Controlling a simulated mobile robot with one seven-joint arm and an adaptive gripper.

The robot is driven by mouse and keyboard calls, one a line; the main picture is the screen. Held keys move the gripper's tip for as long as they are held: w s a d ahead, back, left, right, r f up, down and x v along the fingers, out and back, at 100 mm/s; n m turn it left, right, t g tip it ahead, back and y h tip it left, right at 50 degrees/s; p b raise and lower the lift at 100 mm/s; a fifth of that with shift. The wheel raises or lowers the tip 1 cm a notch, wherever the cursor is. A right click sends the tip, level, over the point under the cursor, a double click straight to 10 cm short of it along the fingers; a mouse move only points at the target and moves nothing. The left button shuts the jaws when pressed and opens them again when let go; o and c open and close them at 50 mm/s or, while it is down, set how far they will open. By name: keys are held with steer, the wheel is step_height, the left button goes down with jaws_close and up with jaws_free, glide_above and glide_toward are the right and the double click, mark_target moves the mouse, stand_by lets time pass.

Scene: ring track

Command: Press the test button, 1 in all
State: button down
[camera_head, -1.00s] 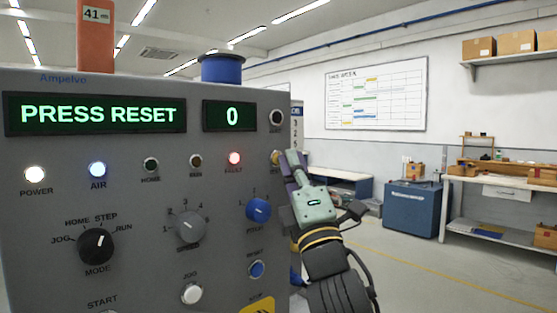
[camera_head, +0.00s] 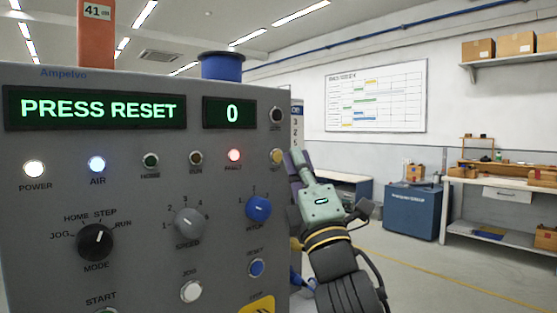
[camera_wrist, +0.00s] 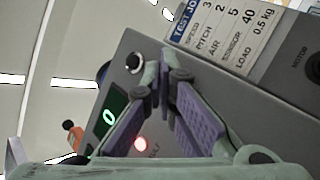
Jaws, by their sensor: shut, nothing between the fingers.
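A small yellow button (camera_head: 277,156) is at the right edge of the grey control panel (camera_head: 130,185), right of the lit red lamp; its label is too small to read for sure. My gripper (camera_head: 297,157) is just right of this button in the head view, with its purple-padded fingers shut and empty. In the wrist view my gripper (camera_wrist: 164,75) points at the panel face, and the fingers hide the yellow button's area. I cannot tell any contact. The display (camera_head: 97,110) reads PRESS RESET, and the counter (camera_head: 232,116) reads 0.
A dark round knob or button (camera_head: 277,116) sits above the yellow one. A blue knob (camera_head: 258,209) and a blue reset button (camera_head: 257,268) are lower. A test-job card (camera_wrist: 218,38) is on the panel's side. The floor to the right is open before a blue cabinet (camera_head: 411,211).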

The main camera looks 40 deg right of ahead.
steer(key=shift+h, duration=0.3)
steer(key=shift+s+d+b, duration=0.2)
steer(key=shift+s+b, duration=0.75)
steer(key=shift+s, duration=1.55)
